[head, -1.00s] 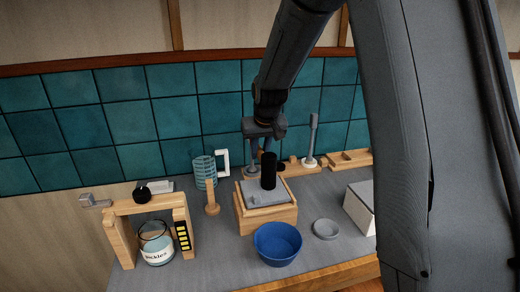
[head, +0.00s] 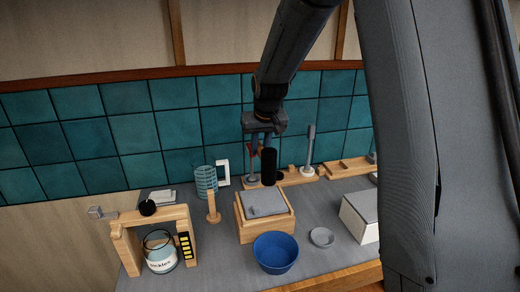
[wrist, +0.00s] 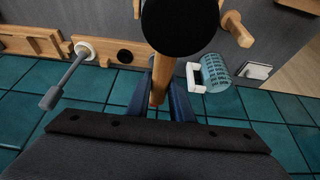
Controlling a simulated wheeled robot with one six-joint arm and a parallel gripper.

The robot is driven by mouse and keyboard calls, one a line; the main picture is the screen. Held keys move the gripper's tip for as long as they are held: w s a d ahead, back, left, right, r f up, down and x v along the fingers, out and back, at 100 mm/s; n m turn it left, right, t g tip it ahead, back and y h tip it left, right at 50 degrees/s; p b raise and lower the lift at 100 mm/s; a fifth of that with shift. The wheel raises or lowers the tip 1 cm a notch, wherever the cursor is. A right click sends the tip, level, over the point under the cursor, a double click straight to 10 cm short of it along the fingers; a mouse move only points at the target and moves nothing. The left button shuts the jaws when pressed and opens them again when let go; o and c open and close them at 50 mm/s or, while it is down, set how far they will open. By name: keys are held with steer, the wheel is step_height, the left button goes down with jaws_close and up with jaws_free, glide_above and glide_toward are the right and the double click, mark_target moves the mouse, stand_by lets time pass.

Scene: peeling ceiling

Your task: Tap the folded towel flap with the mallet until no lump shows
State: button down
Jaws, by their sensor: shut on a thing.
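A grey folded towel (head: 262,203) lies on a wooden box (head: 252,228) in the middle of the counter in the head view. Its top looks slightly uneven, with a small raised spot near its front left; the detail is too small to judge well. My gripper (head: 261,143) is shut on the wooden handle of the mallet (head: 268,166). The mallet's black head hangs upright at the towel's back edge in the picture, and seems raised clear of it. In the wrist view the handle sits between the two fingers (wrist: 160,88), and the black round head (wrist: 186,20) hides the towel.
A blue bowl (head: 276,253) and a small grey dish (head: 321,237) stand in front. A jar (head: 160,252) sits under a wooden frame (head: 118,236) at left. A striped mug (head: 206,181) and wooden post (head: 213,206) are left of the box. A white box (head: 361,218) is right.

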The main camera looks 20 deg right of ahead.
steer(key=shift+w+f, duration=0.1)
steer(key=shift+f, duration=0.05)
stand_by(0.3)
steer(key=b+x, duration=0.1)
steer(key=x, duration=0.1)
steer(key=s+b+x, duration=0.1)
steer(key=b+x, duration=0.1)
steer(key=x, duration=0.1)
steer(key=shift+w+f, duration=0.15)
steer(key=shift+f, duration=0.3)
steer(key=c, duration=2.4)
jaws_free()
jaws_close()
